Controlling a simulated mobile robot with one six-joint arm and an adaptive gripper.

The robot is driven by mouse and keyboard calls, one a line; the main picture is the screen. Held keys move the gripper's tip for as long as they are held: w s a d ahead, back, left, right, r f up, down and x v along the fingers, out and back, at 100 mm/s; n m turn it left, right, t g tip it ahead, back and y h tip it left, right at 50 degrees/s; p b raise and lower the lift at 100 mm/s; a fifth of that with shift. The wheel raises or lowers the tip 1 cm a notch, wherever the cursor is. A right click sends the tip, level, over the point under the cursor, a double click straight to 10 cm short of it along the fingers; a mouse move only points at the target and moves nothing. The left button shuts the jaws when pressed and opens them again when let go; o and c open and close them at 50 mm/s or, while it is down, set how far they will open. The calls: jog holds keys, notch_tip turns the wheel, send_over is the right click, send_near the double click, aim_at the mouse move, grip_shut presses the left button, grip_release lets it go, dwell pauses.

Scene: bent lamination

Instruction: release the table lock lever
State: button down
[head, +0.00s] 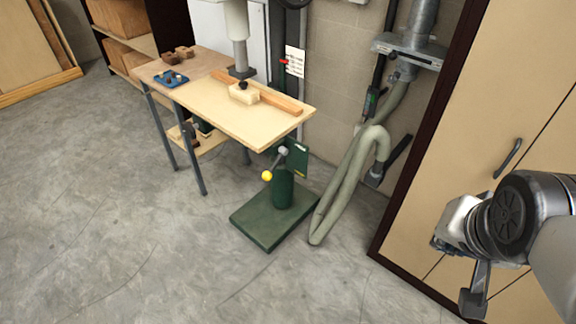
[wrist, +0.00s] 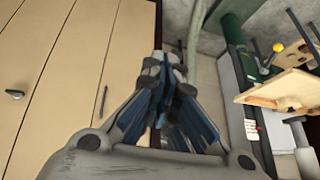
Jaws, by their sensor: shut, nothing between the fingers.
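The lock lever (head: 273,165) is a short grey arm with a yellow ball knob, below the wooden table (head: 215,110) of the drill press. It slants down to the left from the green column. Its yellow knob (wrist: 279,47) also shows in the wrist view, at upper right. My gripper (head: 440,242) is at the right of the head view, in front of the cabinet and well apart from the lever. In the wrist view my gripper (wrist: 162,60) is shut and empty, its fingers together.
A green base (head: 262,222) stands on the floor under the column. A grey-green hose (head: 345,185) hangs between the press and the tall tan cabinet (head: 470,130). The floor in front is clear.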

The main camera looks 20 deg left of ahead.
aim_at(275, 164)
jog(key=w+a+f+m+t+y, duration=0.1)
jog(key=w+a+f+m, duration=0.25)
jog(key=w, duration=0.55)
jog(key=w+a+f+m+t+y, duration=0.1)
jog(key=w+a+f+m, duration=0.3)
jog(key=w, duration=0.6)
jog(key=w+a+f+m+t+y, duration=0.1)
jog(key=w+a+f+t, duration=0.15)
jog(key=w+a, duration=0.45)
jog(key=w+a+f+m+g+y, duration=0.1)
jog(key=a+f+m+y, duration=0.2)
jog(key=a+f, duration=0.5)
jog(key=w+a+f+m+g+y, duration=0.1)
jog(key=w+a+f+m+y, duration=0.1)
jog(key=a+f, duration=0.7)
notch_tip(275, 164, down, 5)
jog(key=m+y, duration=0.1)
jog(key=y, duration=0.1)
jog(key=shift+w+m+y, duration=0.25)
jog(key=shift+m+y, duration=0.05)
jog(key=shift+m, duration=0.05)
jog(key=shift+a+f, duration=0.1)
jog(key=shift+a, duration=0.1)
